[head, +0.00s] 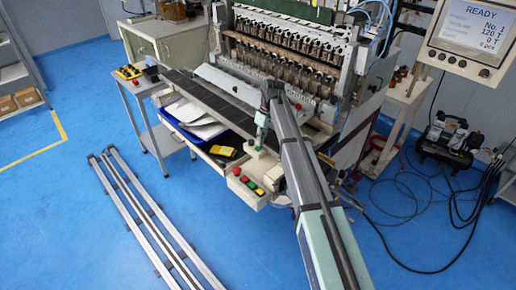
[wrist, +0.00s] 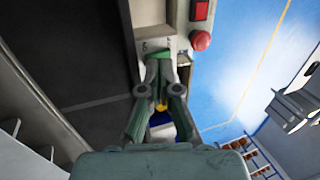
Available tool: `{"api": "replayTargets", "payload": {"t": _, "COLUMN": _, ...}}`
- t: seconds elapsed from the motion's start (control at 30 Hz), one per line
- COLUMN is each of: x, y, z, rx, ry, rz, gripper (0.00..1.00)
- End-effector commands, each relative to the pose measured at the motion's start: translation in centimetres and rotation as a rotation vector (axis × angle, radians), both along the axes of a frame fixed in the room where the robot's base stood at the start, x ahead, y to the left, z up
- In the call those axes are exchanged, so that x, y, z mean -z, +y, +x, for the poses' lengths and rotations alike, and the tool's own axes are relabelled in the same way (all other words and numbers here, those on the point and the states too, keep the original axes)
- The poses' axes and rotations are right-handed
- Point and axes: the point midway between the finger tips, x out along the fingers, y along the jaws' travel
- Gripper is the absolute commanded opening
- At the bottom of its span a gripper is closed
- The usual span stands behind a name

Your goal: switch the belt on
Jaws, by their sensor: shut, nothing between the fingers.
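The dark belt (head: 232,108) runs along the front of the coil winder, and it fills the left of the wrist view (wrist: 80,75). At its near end a pale panel (wrist: 175,20) carries a green part (wrist: 156,54), a red square (wrist: 201,10) and a round red button (wrist: 200,41). My gripper (wrist: 160,63) is shut and empty. Its fingertips are right at the green part and partly cover it; I cannot tell whether they touch. In the head view my gripper (head: 258,147) points down above the machine's near front corner. I cannot read the switch's position.
A control box (head: 247,189) with red, yellow and green buttons sits just below my gripper. A blue tray (head: 183,118) with papers and a yellow device (head: 223,151) are beside it. The screen (head: 472,28) reads READY. Metal rails (head: 148,220) lie on the open blue floor.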

Motion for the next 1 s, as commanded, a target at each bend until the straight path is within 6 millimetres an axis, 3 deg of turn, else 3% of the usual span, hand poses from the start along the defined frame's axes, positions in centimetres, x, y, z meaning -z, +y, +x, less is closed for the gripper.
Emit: {"api": "replayTargets", "payload": {"t": 1.0, "x": 0.84, "y": 0.0, "z": 0.0, "rx": 0.0, "ry": 0.0, "rz": 0.0, "gripper": 0.0}}
